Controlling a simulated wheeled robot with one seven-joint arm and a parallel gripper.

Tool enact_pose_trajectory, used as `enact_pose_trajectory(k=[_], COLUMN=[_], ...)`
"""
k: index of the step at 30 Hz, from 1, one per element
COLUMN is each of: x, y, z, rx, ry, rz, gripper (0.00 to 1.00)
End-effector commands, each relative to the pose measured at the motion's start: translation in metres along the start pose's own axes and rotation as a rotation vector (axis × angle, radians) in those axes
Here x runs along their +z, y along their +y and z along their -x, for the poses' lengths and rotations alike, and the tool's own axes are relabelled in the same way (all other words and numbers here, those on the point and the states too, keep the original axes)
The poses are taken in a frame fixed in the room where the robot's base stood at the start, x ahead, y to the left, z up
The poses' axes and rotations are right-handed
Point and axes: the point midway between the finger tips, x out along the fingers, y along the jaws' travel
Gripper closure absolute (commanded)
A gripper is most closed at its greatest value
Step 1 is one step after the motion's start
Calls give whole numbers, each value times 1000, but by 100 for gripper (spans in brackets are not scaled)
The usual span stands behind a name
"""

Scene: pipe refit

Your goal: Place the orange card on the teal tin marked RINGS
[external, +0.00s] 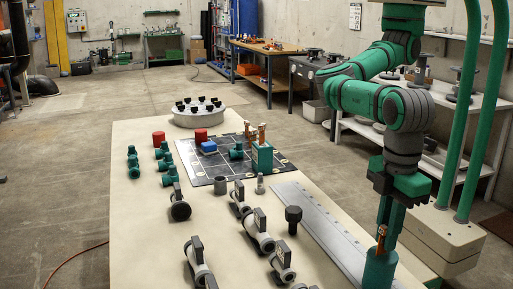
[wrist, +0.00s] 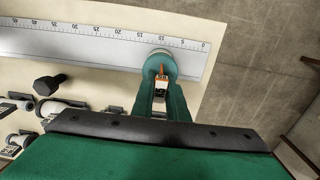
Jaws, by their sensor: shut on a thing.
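A teal tin (external: 380,270) stands at the table's near right edge, by the end of the steel ruler. It shows as a round teal shape in the wrist view (wrist: 160,56). No marking on it is legible. My gripper (external: 382,232) points down directly over the tin and is shut on the narrow orange card (external: 381,240). The card shows between the fingertips in the wrist view (wrist: 162,76), in front of the tin's top. I cannot tell whether the card touches the tin.
A long steel ruler (external: 325,225) lies left of the tin. A dark bolt-shaped piece (external: 293,218) and several grey valves (external: 258,230) stand further left. A dark gridded board (external: 205,172) with a teal box (external: 262,158) is further back.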

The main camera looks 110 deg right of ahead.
Motion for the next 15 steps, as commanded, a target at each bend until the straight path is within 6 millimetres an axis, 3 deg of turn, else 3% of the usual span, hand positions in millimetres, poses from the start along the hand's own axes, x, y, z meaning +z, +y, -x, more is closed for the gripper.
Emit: enact_pose_trajectory(k=[5,6,8,15], x=[0,0,0,0], y=[0,0,0,0], z=[-3,-2,-2,-2], rx=[0,0,0,0], ry=[0,1,1,0], rz=[0,0,0,0], gripper=[100,80,68,68])
